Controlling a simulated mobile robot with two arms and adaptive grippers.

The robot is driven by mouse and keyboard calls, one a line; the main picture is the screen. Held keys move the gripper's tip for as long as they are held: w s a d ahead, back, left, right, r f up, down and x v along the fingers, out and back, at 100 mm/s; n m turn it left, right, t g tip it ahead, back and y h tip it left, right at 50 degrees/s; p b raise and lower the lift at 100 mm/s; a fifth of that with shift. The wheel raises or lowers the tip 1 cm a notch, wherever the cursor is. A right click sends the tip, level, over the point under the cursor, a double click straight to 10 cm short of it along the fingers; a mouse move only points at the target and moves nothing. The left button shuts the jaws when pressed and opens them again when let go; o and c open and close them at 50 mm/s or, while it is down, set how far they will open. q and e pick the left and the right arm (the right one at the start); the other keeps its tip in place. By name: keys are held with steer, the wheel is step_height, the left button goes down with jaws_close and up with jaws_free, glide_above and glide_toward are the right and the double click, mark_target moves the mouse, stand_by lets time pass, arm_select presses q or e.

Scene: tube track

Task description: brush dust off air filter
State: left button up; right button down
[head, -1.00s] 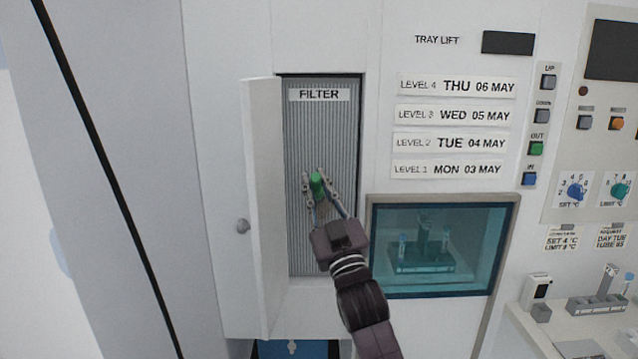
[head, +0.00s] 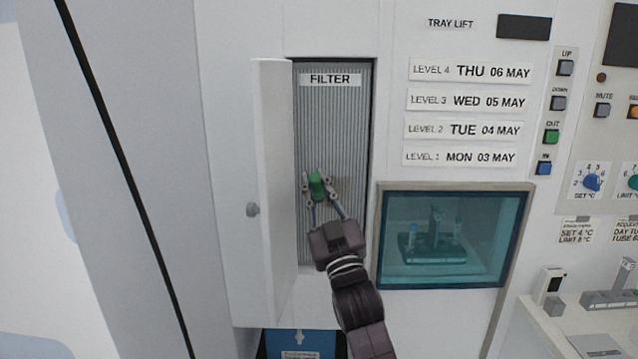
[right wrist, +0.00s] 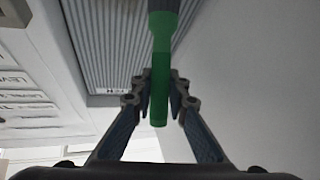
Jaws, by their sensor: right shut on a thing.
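The air filter (head: 333,120) is a grey ribbed panel in a recess under a FILTER label, behind an open white door (head: 275,190). My right gripper (head: 318,188) is in front of the filter's lower half, shut on a green-handled tool (head: 316,186). In the right wrist view the green handle (right wrist: 160,90) stands between the fingertips (right wrist: 160,98), with a dark grey part at its top edge. The tool's far end is out of that view, so I cannot tell whether it touches the filter (right wrist: 120,40). My left gripper is not in view.
A teal window (head: 455,275) is at the lower right. Level labels, buttons and dials cover the panel further right. A blue panel (head: 300,345) shows below.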

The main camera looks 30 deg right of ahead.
steer(key=shift+w+a+f, duration=0.1)
steer(key=shift+a+f, duration=0.05)
steer(key=shift+f, duration=0.15)
steer(key=s+d, duration=0.1)
steer(key=s+d+p, duration=0.1)
steer(key=d, duration=0.1)
steer(key=shift+d+r, duration=0.1)
steer(key=shift+d, duration=0.05)
stand_by(0.8)
steer(key=shift+w, duration=0.1)
steer(key=shift+w+a, duration=0.5)
steer(key=shift+a, duration=0.35)
steer(key=shift+w+a, duration=0.45)
steer(key=shift+a, duration=0.4)
steer(key=shift+d, duration=0.1)
